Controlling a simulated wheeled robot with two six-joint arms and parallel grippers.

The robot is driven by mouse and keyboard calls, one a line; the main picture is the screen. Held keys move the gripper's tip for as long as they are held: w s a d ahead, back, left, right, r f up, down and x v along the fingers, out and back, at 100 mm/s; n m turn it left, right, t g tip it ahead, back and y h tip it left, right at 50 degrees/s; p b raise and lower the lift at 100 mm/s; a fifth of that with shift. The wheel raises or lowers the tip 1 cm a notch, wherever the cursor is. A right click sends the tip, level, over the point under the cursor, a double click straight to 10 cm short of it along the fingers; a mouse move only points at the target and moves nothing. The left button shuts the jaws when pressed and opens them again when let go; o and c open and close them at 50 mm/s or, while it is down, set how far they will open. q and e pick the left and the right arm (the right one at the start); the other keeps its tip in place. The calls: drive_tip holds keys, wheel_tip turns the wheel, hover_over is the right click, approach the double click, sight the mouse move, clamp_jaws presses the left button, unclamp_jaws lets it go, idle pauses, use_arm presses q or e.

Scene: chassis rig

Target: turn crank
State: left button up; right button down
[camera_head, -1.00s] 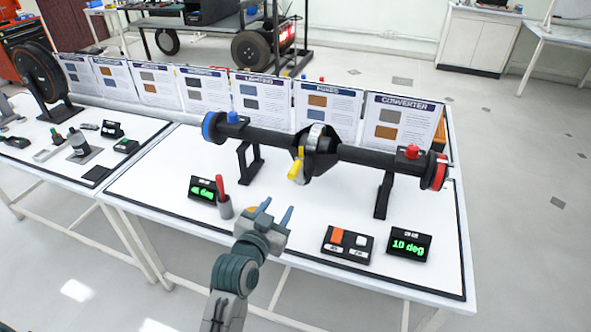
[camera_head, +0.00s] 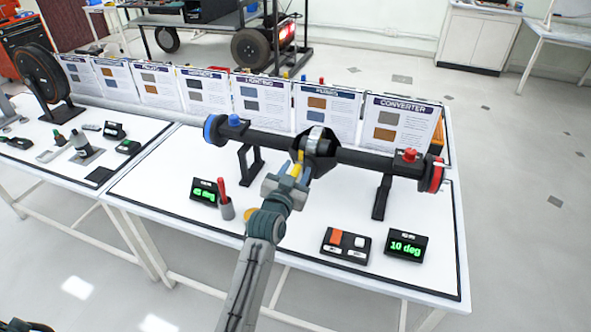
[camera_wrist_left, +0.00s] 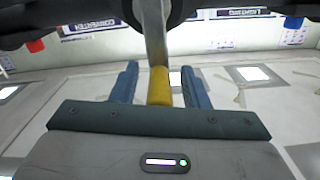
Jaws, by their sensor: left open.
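The crank with its yellow handle (camera_head: 297,160) hangs from the middle of the black axle rig (camera_head: 270,138) in the head view. My left gripper (camera_head: 290,172) is at the crank, its jaws apart. In the left wrist view the yellow handle (camera_wrist_left: 160,86) stands between the two blue fingers of my left gripper (camera_wrist_left: 158,85), with a gap on each side. The silver crank arm (camera_wrist_left: 154,35) runs up from the handle. My gripper partly hides the handle in the head view. My right gripper is not in view.
A red-tipped holder (camera_head: 226,205) and a small green display (camera_head: 204,191) stand left of my arm. A button box (camera_head: 345,246) and a display reading 10 deg (camera_head: 407,246) sit at the right front. Upright info cards (camera_head: 318,105) line the table's back.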

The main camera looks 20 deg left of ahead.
use_arm(q)
drive_tip(key=shift+c, duration=0.3)
drive_tip(key=shift+d, duration=0.1)
clamp_jaws()
drive_tip(key=shift+a+r+n+p, duration=0.15)
drive_tip(key=shift+a+n+p, duration=0.15)
drive_tip(key=shift+n+p, duration=0.1)
idle(0.5)
drive_tip(key=shift+a+n, duration=0.25)
drive_tip(key=shift+n, duration=0.25)
drive_tip(key=a+f+n+p, duration=0.1)
drive_tip(key=n, duration=0.2)
drive_tip(key=a+f+n+p, duration=0.1)
drive_tip(key=n+p, duration=0.1)
drive_tip(key=n, duration=0.1)
drive_tip(key=a+f+n+p, duration=0.1)
drive_tip(key=a+n, duration=0.1)
drive_tip(key=n, duration=0.1)
drive_tip(key=shift+w+a+f+p, duration=0.1)
drive_tip(key=shift+p, duration=0.3)
drive_tip(key=shift+f, duration=0.1)
